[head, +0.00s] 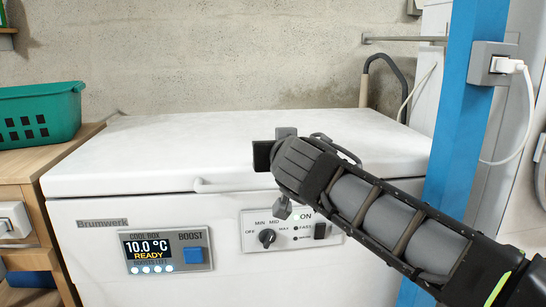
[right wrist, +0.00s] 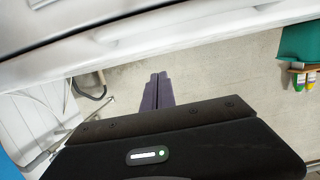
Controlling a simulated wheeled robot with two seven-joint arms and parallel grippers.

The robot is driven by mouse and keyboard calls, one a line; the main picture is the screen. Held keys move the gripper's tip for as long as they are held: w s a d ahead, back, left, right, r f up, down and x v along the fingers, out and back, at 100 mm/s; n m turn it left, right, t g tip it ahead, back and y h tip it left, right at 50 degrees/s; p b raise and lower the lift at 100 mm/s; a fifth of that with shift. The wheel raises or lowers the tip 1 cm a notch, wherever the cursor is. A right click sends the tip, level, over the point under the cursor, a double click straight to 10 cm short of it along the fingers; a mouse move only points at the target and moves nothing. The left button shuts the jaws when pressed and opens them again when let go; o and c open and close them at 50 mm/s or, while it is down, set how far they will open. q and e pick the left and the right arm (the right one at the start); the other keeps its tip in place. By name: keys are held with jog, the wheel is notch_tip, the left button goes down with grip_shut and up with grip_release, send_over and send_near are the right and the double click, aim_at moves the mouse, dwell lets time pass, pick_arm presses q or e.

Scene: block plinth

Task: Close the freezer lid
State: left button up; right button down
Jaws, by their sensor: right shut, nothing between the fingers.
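The white chest freezer (head: 150,225) stands in front of me in the head view. Its white lid (head: 170,145) lies level on top, with no clear gap along the visible front seam. The lid's front handle (head: 235,184) is partly covered by my right arm. My left gripper is out of view.
A green basket (head: 40,112) sits on a wooden cabinet (head: 85,140) at the left. A blue post (head: 465,110) with a socket and white cable stands close at the right. The concrete wall (head: 220,50) is behind the freezer. The lid's left part is clear.

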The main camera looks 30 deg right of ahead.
jog(key=s+a+f, duration=0.2)
jog(key=s+a, duration=0.2)
jog(key=s, duration=0.3)
jog(key=shift+s+f, duration=0.4)
